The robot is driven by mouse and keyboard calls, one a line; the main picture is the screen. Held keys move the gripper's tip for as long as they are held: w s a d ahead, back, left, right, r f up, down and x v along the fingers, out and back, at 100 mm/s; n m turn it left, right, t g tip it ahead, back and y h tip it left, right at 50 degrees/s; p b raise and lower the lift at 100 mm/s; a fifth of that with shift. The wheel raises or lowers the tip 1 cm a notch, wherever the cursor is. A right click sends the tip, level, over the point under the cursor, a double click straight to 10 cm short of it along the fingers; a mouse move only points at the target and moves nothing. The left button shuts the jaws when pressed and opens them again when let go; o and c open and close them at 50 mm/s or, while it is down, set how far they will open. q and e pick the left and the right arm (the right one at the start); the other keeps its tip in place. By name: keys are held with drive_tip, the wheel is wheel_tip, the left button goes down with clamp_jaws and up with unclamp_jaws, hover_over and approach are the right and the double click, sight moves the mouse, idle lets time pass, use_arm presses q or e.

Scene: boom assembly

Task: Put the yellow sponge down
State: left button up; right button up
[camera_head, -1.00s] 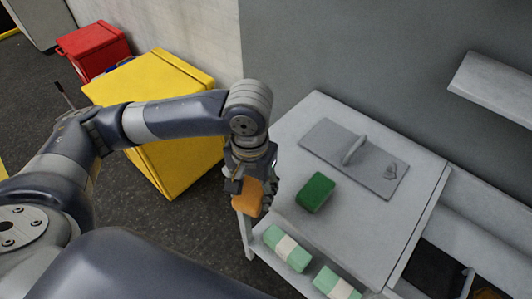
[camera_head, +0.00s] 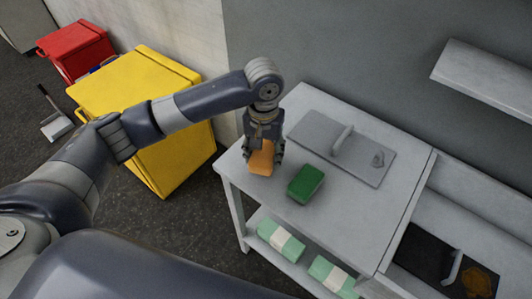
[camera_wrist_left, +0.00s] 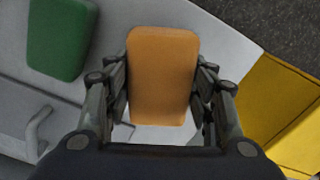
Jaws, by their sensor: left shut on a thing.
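The yellow sponge, which looks orange-yellow (camera_head: 261,160), is between the fingers of my left gripper (camera_head: 263,155). In the left wrist view the sponge (camera_wrist_left: 163,75) sits upright in the picture between both fingers of the gripper (camera_wrist_left: 162,95). My left gripper is shut on it and points down over the left part of the grey table top (camera_head: 345,207). I cannot tell whether the sponge touches the table. A green sponge (camera_head: 306,183) lies on the table just to the right, apart from it. My right gripper is not in view.
A grey plate with a handle (camera_head: 325,140) lies at the back of the table. Wrapped green packs (camera_head: 281,240) sit on the shelf below. A yellow bin (camera_head: 180,160) stands left of the table. Bare table top lies right of the green sponge.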

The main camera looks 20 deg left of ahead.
sight(266, 155)
use_arm(q)
drive_tip(key=shift+w+f, duration=0.2)
drive_tip(key=shift+w, duration=0.85)
wheel_tip(266, 155, down, 3)
drive_tip(key=shift+p, duration=0.65)
drive_tip(key=shift+f, duration=0.2)
drive_tip(key=o, duration=1.2)
drive_tip(key=shift+f, duration=0.1)
